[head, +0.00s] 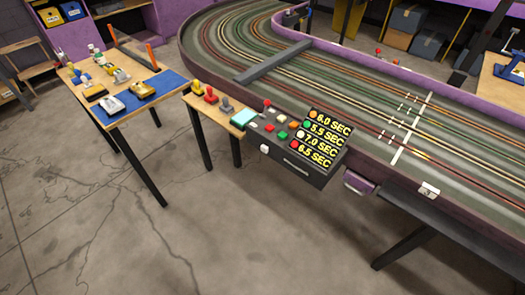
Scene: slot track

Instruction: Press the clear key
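A dark timing console (308,178) stands at the near edge of the slot track. Its raised display (321,134) shows 6.0, 5.9, 7.0 and 6.5 SEC in yellow beside coloured dots. On its sloped top are several small coloured keys, among them a red key (269,128), a green key (283,135) and a white key (254,127). Key labels are too small to read, so I cannot tell which is the clear key. Neither of my grippers is in view.
A slot track (340,110) with purple walls fills the back right, crossed by a grey bar (274,62). Left of the console, a small wooden stand holds hand controllers (210,96). A workbench (100,75) with model cars is further left. The near concrete floor (200,235) is clear.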

